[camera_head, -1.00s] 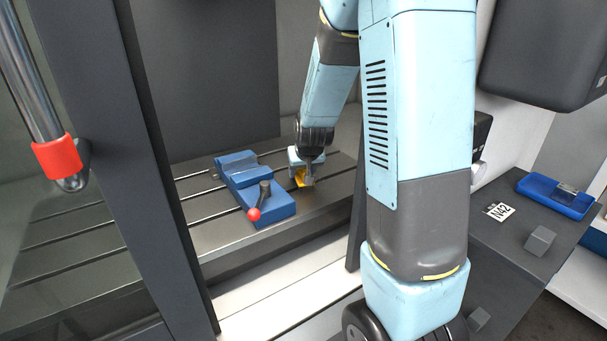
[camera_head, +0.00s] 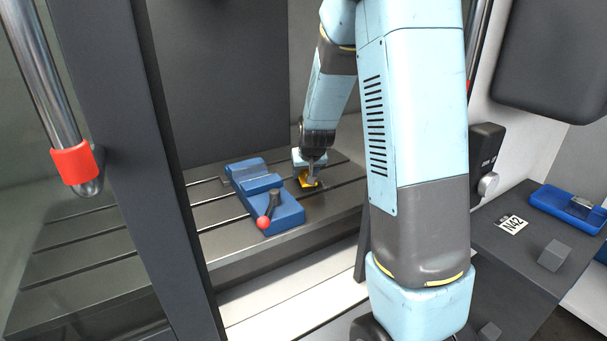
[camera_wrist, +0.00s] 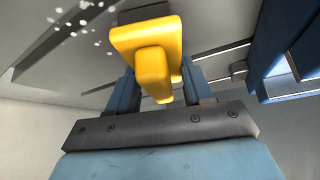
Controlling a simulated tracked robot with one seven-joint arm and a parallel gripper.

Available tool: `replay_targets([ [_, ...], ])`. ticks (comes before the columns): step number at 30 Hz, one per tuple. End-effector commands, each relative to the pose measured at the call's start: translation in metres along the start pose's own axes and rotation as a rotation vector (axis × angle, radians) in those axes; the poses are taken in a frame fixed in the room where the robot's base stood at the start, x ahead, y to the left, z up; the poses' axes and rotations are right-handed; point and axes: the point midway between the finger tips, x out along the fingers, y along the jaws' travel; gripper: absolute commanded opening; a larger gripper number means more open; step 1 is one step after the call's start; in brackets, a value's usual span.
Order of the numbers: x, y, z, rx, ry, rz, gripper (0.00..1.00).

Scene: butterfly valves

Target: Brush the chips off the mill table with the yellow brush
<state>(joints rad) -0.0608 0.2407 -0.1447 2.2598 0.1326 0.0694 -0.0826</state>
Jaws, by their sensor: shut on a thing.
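My gripper (camera_head: 311,172) is inside the mill, low over the table to the right of the blue vise. It is shut on the yellow brush (camera_head: 307,182). Several pale chips (camera_wrist: 78,20) lie on the mill table at the upper left of the wrist view. In the head view the slotted mill table (camera_head: 220,214) shows, but I cannot make out chips on it.
The blue vise (camera_head: 284,212) with its red-knobbed handle (camera_head: 263,222) stands on the table, close left of my gripper. A dark door frame (camera_head: 170,170) bounds the opening. A blue tray (camera_head: 566,203), an N42 label (camera_head: 513,225) and a grey block (camera_head: 552,255) are on the right-hand bench.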

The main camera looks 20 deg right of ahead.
Motion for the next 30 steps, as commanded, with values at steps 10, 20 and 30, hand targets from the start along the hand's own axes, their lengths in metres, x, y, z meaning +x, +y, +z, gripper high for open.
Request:
replay_targets([
  [10,0.003,0.011,-0.001,0.001,0.000,0.000,0.26],
  [20,-0.008,0.017,0.015,0.001,0.000,0.000,0.26],
  [30,-0.017,0.023,0.029,0.001,0.000,0.001,0.26],
])
